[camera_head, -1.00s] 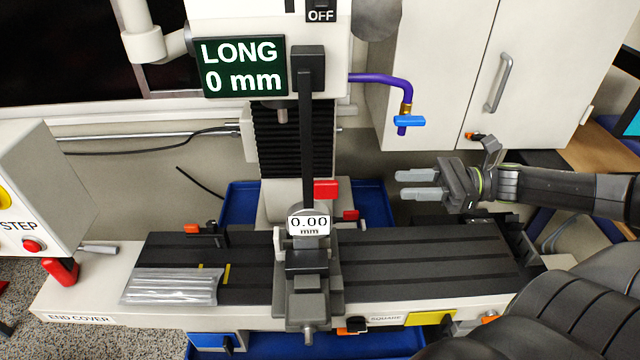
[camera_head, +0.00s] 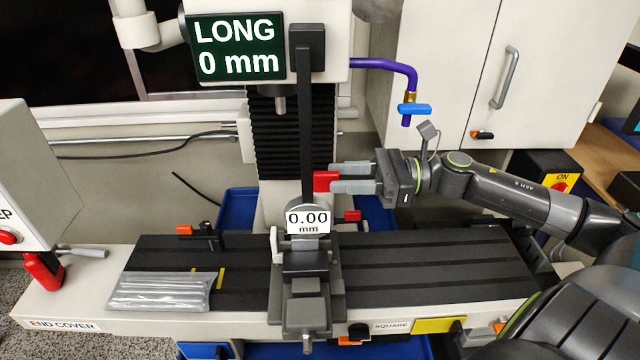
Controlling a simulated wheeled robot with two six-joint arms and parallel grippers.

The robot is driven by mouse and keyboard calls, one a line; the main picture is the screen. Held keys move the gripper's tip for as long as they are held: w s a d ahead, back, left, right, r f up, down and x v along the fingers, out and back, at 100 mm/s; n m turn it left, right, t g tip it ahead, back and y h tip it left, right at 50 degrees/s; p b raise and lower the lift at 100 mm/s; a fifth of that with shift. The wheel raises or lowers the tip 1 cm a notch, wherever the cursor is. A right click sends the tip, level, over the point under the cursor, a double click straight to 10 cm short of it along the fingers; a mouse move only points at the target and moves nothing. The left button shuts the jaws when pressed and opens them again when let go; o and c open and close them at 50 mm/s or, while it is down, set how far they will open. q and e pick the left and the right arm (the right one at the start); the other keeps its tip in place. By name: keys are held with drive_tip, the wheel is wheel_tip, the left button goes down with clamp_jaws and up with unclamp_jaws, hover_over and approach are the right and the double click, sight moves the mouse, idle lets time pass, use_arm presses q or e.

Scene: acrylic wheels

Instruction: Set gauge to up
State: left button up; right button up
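The gauge is a round dial with a white display reading 0.00 mm (camera_head: 308,221). It sits at the lower end of a black vertical arm (camera_head: 306,130) above the vise (camera_head: 305,285). A red block-like handle (camera_head: 325,181) sticks out to the right of this arm, just above the dial. My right gripper (camera_head: 352,179) points left at the red handle. Its two grey fingers are apart, with the fingertips at the handle's right end; I cannot tell whether they touch it. My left gripper is not in view.
A screen (camera_head: 237,47) reads LONG 0 mm. A purple hose with a blue valve (camera_head: 414,109) hangs above my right gripper. The dark slotted table (camera_head: 430,260) lies below, with a clear bag (camera_head: 165,291) at its left. A white cabinet (camera_head: 530,70) stands behind right.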

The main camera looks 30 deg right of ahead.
sight(313, 178)
drive_tip(key=shift+x, duration=2.2)
drive_tip(key=shift+c, duration=0.4)
clamp_jaws()
